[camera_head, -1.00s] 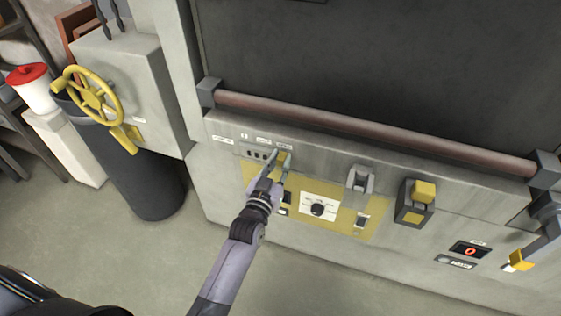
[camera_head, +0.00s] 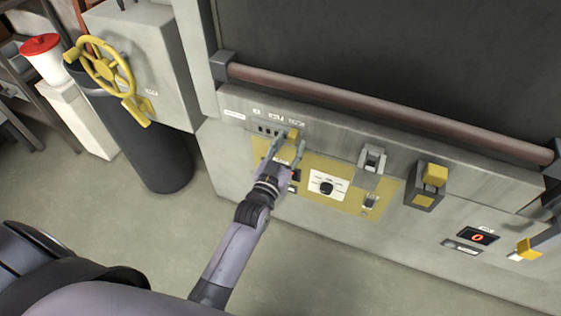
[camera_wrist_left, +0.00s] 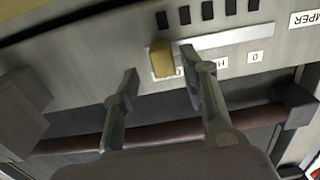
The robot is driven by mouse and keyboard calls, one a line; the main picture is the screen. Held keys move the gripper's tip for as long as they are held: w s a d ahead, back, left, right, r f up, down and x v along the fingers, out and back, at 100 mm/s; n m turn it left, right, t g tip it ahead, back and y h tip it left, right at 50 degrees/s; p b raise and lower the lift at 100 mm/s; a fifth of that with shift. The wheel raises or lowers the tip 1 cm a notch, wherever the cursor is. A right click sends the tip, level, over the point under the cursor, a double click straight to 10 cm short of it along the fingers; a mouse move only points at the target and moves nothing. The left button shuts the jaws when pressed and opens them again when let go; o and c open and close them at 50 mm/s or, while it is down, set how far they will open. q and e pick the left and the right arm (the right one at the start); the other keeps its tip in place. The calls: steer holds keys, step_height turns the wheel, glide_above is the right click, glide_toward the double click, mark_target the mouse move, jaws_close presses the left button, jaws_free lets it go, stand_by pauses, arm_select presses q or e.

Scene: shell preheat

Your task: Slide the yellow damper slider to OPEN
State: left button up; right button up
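The yellow damper slider knob (camera_head: 293,134) sits at the right end of its slot on the grey front panel, below the rightmost of the small labels (camera_head: 297,123), whose text is too small to read surely. In the left wrist view, which is turned over, the knob (camera_wrist_left: 161,60) is at the left end of the pale slot strip (camera_wrist_left: 235,37). My left gripper (camera_head: 287,147) is open at the knob, with its fingers spread. In the wrist view the knob lies between and just beyond the fingertips; contact is hard to tell. My right gripper is not in view.
A long brown bar (camera_head: 380,115) runs above the panel. A yellow handwheel (camera_head: 105,66) stands at left. The floor in front is clear.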

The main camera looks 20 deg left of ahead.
arm_select(q)
steer(key=s, duration=0.9)
steer(key=shift+s+a, duration=0.15)
steer(key=shift+s, duration=0.2)
steer(key=s+d+f+g, duration=0.1)
steer(key=s+f+g, duration=0.25)
steer(key=f, duration=0.75)
steer(key=s+f+m+g+h, duration=0.15)
steer(key=s+f, duration=0.35)
steer(key=f, duration=0.5)
steer(key=s+d+f+g+y, duration=0.1)
steer(key=s+f+g, duration=0.3)
steer(key=f, duration=0.7)
steer(key=s+a+f+g, duration=0.2)
steer(key=s+f, duration=0.3)
steer(key=s, duration=0.4)
steer(key=s+a+f+g, duration=0.3)
steer(key=s+f, duration=0.3)
steer(key=s, duration=0.2)
steer(key=s+a+f+g+y, duration=0.1)
steer(key=s+a+f+g, duration=0.2)
steer(key=s, duration=0.6)
step_height(320, 180, down, 3)
steer(key=shift+s+r, duration=0.15)
steer(key=shift+s, duration=0.15)
